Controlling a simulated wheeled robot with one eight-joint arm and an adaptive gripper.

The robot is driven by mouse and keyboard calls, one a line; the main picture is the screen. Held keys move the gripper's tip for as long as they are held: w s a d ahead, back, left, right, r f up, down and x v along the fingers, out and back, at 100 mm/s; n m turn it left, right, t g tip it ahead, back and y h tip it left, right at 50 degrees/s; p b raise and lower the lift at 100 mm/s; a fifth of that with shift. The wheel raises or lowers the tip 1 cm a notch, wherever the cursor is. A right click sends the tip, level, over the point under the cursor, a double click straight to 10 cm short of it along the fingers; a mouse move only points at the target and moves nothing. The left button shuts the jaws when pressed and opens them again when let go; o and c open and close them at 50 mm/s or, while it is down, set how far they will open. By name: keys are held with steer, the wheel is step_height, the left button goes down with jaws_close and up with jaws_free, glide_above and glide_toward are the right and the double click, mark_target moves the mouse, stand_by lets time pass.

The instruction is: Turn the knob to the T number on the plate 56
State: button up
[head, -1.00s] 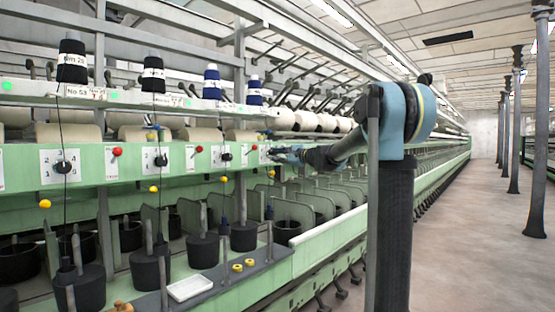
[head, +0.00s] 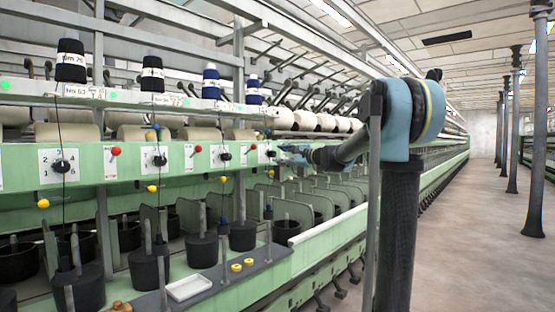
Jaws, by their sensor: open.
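Black knobs sit on white dial plates along the green rail: one at the far left (head: 62,167), one left of the middle (head: 159,160), one further right (head: 225,157) and one by my gripper (head: 270,154). The leftmost dial shows digits around its knob. Small number plates with a T are on the ledge above; the left one (head: 85,92) seems to read 63 and the others are too small to read. I cannot make out a plate 56. My gripper (head: 284,154) is open and empty, just right of the rightmost visible knob; whether they touch is unclear.
Red ball levers (head: 115,151) stand out between the dials. Thread cones (head: 71,60) stand on the ledge above. Dark pots (head: 202,250), a white tray (head: 190,287) and yellow rings (head: 243,266) are below. The floor aisle (head: 460,240) at the right is clear.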

steer(key=v, duration=0.8)
steer(key=shift+f, duration=0.1)
steer(key=s+d+f+n+g+h, duration=0.2)
steer(key=s+f+n+g+h, duration=0.55)
steer(key=s+f, duration=1.55)
steer(key=s+d+f+n+h, duration=0.3)
steer(key=s+d+f, duration=0.4)
steer(key=s+f, duration=0.3)
steer(key=s+d+f+n+g+h, duration=0.1)
steer(key=s+d+f+n+h, duration=0.2)
steer(key=s+d+f, duration=0.5)
steer(key=s+f, duration=0.2)
steer(key=s, duration=0.1)
steer(key=shift+s+d+f+h, duration=0.2)
steer(key=shift+s+h, duration=0.05)
steer(key=shift+h, duration=0.1)
steer(key=shift+n, duration=0.25)
